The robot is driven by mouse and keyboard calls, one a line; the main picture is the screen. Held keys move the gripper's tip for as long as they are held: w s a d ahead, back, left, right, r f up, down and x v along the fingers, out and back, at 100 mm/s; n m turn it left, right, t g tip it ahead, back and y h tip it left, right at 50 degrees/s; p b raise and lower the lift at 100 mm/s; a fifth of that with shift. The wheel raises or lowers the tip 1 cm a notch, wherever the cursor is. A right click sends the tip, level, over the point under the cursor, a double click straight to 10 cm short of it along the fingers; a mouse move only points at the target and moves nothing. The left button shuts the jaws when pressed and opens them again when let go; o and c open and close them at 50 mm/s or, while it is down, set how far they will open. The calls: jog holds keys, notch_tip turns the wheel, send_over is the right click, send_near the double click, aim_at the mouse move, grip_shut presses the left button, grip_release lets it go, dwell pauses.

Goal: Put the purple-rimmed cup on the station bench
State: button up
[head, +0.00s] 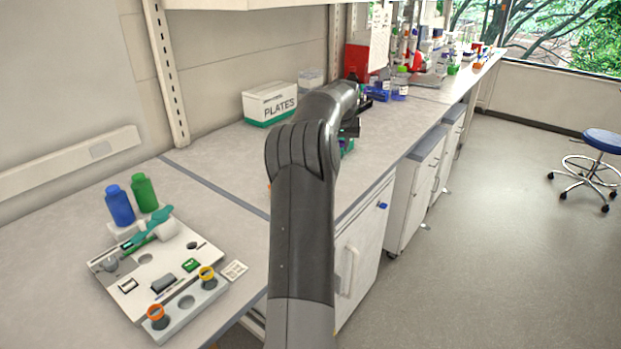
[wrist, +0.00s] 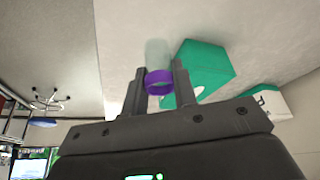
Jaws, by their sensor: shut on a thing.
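The purple-rimmed cup (wrist: 160,83) is between the two fingers of my gripper (wrist: 158,72) in the wrist view. Its rim faces the camera and its pale, see-through body extends beyond the fingertips over a light grey surface. My gripper is shut on it. I cannot tell whether the cup's base touches that surface. In the head view my arm hides the cup and most of the gripper. A long grey bench (head: 222,158) runs along the wall, with dark seams across its top; my arm reaches over its middle part.
A green box (wrist: 205,68) stands close beside the cup in the wrist view. A PLATES box (head: 270,104) stands at the wall. A tray (head: 128,282) with rings and small parts, and blue (head: 120,206) and green (head: 144,193) bottles, occupy the near left. Bench top between is clear.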

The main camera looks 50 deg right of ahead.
jog(key=shift+s+d+f, duration=0.15)
jog(key=shift+d, duration=0.3)
jog(key=w+f, duration=0.2)
jog(key=w, duration=0.1)
jog(key=w+a+f, duration=0.1)
jog(key=w+f, duration=0.1)
jog(key=w, duration=0.2)
jog(key=w+f, duration=0.3)
jog(key=w, duration=0.1)
jog(key=shift+w+a, duration=0.25)
jog(key=shift+a, duration=0.1)
jog(key=shift+f, duration=1.8)
jog(key=shift+f, duration=0.15)
jog(key=o, duration=1)
jog(key=shift+c, duration=0.2)
